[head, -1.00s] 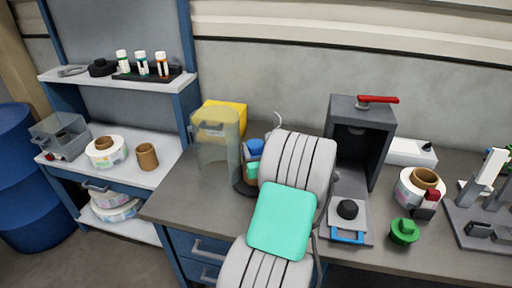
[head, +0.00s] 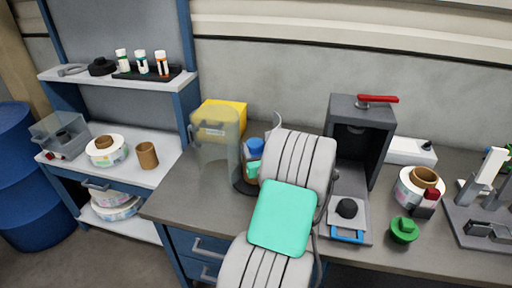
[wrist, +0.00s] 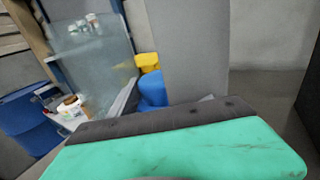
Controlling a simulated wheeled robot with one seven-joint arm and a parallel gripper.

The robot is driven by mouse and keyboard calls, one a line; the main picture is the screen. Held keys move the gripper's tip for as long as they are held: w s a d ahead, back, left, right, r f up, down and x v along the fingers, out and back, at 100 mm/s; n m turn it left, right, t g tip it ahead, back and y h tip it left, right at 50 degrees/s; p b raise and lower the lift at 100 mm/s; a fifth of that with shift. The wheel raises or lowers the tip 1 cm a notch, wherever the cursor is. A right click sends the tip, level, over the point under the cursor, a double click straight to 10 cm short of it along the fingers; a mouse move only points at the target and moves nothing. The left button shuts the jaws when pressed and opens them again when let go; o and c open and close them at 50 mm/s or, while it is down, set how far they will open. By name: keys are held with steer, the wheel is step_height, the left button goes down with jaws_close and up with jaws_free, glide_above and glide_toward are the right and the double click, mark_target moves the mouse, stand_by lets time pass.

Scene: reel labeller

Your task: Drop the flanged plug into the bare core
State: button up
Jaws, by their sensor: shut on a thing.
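A green flanged piece with a raised grip (head: 404,230), which looks like the flanged plug, sits on the bench at the right in the head view. A bare brown core (head: 147,155) stands upright on the left shelf unit, with its open end up. My arm, with a teal cover, crosses the middle of the bench and hides my fingertips. Its wrist end is behind the forearm, well right of the core. In the wrist view, a teal and dark body fills the bottom. A rounded blue thing (wrist: 152,90) shows behind it; I cannot tell whether it is held.
Reels (head: 106,152) lie on the shelf unit. A blue drum (head: 25,155) stands at far left.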

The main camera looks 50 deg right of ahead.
mark_target(258, 152)
steer(key=shift+f+b, duration=0.35)
steer(key=shift+f, duration=0.2)
steer(key=o, duration=1.2)
steer(key=shift+b+v, duration=1.05)
steer(key=shift+v, duration=2.65)
steer(key=v, duration=0.3)
steer(key=shift+s+a, duration=0.2)
steer(key=shift+s, duration=0.05)
